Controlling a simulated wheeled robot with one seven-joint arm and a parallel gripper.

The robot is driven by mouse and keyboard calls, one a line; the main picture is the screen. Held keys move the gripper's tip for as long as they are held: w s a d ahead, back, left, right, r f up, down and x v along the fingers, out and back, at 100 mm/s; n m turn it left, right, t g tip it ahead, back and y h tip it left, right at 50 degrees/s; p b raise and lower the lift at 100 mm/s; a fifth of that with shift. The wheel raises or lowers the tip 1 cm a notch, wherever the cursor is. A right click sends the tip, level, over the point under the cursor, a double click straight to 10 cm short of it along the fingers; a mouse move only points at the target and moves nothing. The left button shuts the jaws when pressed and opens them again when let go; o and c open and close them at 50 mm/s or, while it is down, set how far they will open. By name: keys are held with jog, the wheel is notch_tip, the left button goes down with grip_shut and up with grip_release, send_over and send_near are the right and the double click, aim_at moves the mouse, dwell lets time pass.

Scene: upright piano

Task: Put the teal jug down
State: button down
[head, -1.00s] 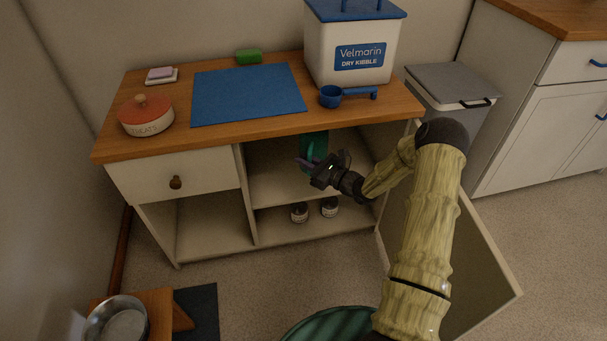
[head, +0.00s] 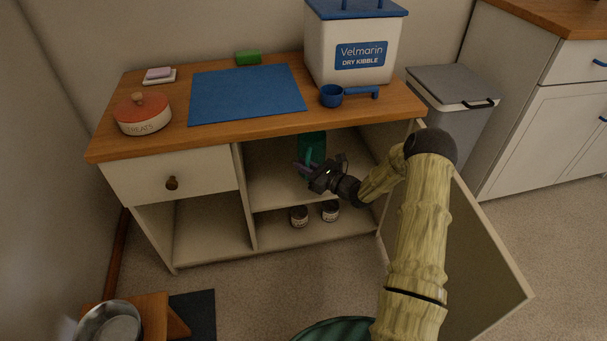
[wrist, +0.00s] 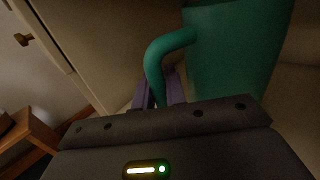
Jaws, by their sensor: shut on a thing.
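The teal jug (head: 312,146) is inside the open cupboard, at the upper shelf, partly hidden by the worktop edge and my gripper. In the wrist view the jug's body (wrist: 232,55) fills the upper right and its curved handle (wrist: 168,52) comes down between my purple fingers. My gripper (head: 304,168) is shut on the jug's handle. The jug looks about upright. I cannot tell whether its base touches the shelf (head: 280,190).
The cupboard door (head: 470,260) stands open at the right of my arm. Two small jars (head: 299,215) stand on the bottom shelf. The worktop above holds a blue mat (head: 245,93), a blue scoop (head: 332,96), a kibble bin (head: 350,50) and a treats pot (head: 142,116).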

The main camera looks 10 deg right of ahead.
jog(key=f, duration=0.1)
jog(key=f+b, duration=0.2)
jog(key=shift+w+f, duration=0.1)
jog(key=shift+w, duration=0.15)
jog(key=shift+f, duration=0.1)
jog(key=c, duration=1.4)
grip_release()
jog(key=shift+c, duration=0.2)
jog(key=p+v, duration=0.3)
jog(key=v, duration=0.4)
jog(key=shift+s, duration=0.25)
